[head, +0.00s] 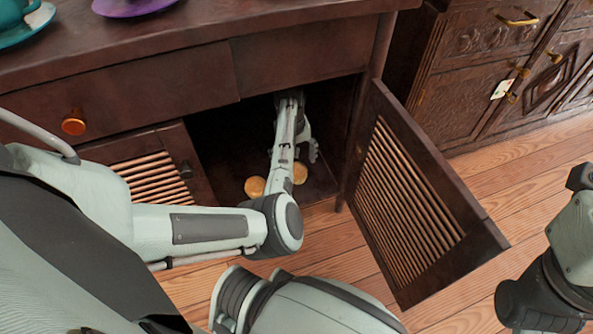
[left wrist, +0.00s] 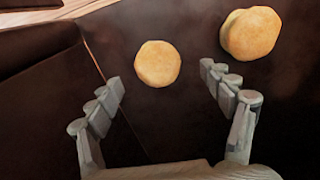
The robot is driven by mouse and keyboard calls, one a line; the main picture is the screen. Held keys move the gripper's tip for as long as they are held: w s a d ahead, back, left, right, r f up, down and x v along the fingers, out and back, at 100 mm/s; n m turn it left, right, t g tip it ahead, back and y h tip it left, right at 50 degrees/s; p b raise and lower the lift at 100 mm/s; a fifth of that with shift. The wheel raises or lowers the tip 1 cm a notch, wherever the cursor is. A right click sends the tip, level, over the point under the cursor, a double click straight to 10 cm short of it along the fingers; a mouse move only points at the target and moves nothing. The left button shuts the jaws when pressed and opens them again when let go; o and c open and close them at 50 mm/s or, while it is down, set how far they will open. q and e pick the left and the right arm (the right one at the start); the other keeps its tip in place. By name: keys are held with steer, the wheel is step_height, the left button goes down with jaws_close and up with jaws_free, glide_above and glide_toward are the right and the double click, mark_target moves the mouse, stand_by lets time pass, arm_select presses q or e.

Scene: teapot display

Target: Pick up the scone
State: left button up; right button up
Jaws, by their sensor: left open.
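Two round, golden scones lie on the dark floor of the open cabinet. In the head view, one scone (head: 254,187) is left of my left forearm and the other scone (head: 299,173) is just right of it. In the left wrist view, one scone (left wrist: 157,64) lies ahead between my open fingertips, and the other scone (left wrist: 250,33) lies beyond the right finger. My left gripper (left wrist: 160,78) is open and empty. In the head view it is inside the cabinet, partly hidden by the arm.
The slatted cabinet door (head: 405,195) stands open at the right of the opening. Another slatted door (head: 153,180) is at the left. A purple saucer (head: 130,6) and teal saucer (head: 28,27) sit on the cabinet top. A carved cabinet (head: 490,60) stands at right.

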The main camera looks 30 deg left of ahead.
mark_target(296, 168)
arm_select(q)
steer(key=f+b, duration=0.2)
steer(key=f, duration=0.3)
steer(key=shift+w+d+f+b, duration=0.2)
steer(key=shift+w+f+b, duration=0.05)
steer(key=shift+b, duration=0.15)
steer(key=c, duration=1.3)
steer(key=shift+o, duration=0.2)
steer(key=shift+r, duration=0.15)
